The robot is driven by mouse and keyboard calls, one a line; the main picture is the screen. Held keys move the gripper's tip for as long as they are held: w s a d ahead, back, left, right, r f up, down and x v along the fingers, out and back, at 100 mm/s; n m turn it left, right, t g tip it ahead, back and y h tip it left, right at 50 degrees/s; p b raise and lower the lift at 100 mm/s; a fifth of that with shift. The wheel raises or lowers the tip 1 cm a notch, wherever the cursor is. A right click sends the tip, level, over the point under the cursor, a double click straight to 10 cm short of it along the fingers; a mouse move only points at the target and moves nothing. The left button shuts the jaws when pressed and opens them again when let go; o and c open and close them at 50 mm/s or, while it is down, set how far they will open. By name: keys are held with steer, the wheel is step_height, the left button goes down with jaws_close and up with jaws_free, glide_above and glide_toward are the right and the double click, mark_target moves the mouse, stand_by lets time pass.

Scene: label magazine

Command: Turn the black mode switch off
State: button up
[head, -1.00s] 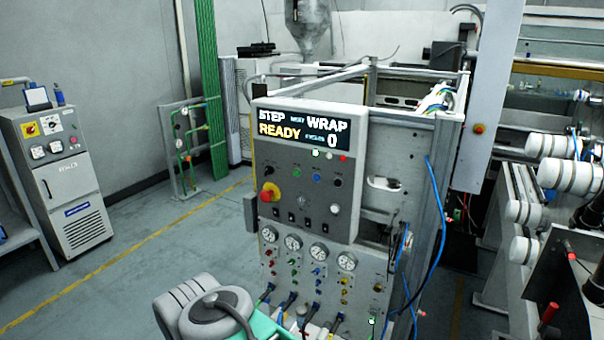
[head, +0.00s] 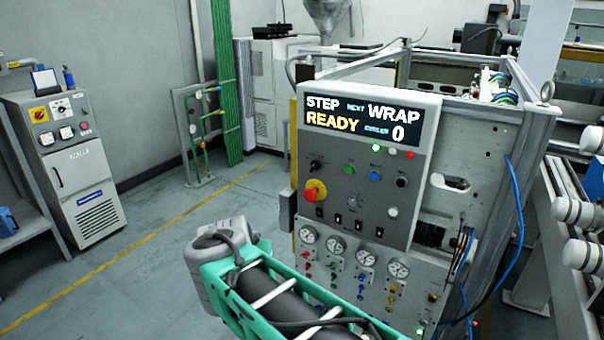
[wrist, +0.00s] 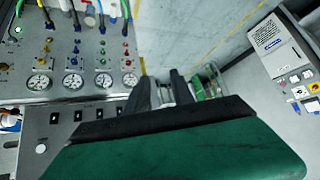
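The control panel (head: 352,195) stands upright on the machine's front. It carries a black rotary knob (head: 315,165) at upper left, another dark knob (head: 402,181) at right, and a row of small black switches (head: 338,218) below. I cannot tell which is the mode switch, or its setting. The small switches also show in the wrist view (wrist: 78,115), left of my gripper. My gripper (wrist: 162,92) has its two dark fingers apart with nothing seen between them. It is not clearly visible in the head view, where my arm is left of and below the panel.
A red and yellow emergency stop (head: 315,190) juts out below the upper-left knob. Gauges (head: 338,245) and hose fittings sit below the panel. The display (head: 362,122) reads "READY". A grey cabinet (head: 72,165) stands at left, with open floor (head: 150,265) between.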

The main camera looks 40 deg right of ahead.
steer(key=w+d+r+m+h+b, duration=0.1)
steer(key=w+d+r+m+h, duration=0.2)
steer(key=d, duration=0.5)
steer(key=m+h+b, duration=0.1)
steer(key=m+h, duration=0.7)
steer(key=h, duration=0.1)
glide_toward(312, 168)
steer(key=shift+g, duration=0.3)
steer(key=p+x, duration=0.1)
steer(key=x, duration=0.4)
steer(key=p+x, duration=0.1)
steer(key=x, duration=0.1)
steer(key=shift+w+d+r+p, duration=0.15)
steer(key=shift+r+p, duration=0.1)
steer(key=shift+p, duration=0.1)
steer(key=shift+w+d+f, duration=0.1)
steer(key=shift+d, duration=0.1)
steer(key=shift+c, duration=0.2)
jaws_close()
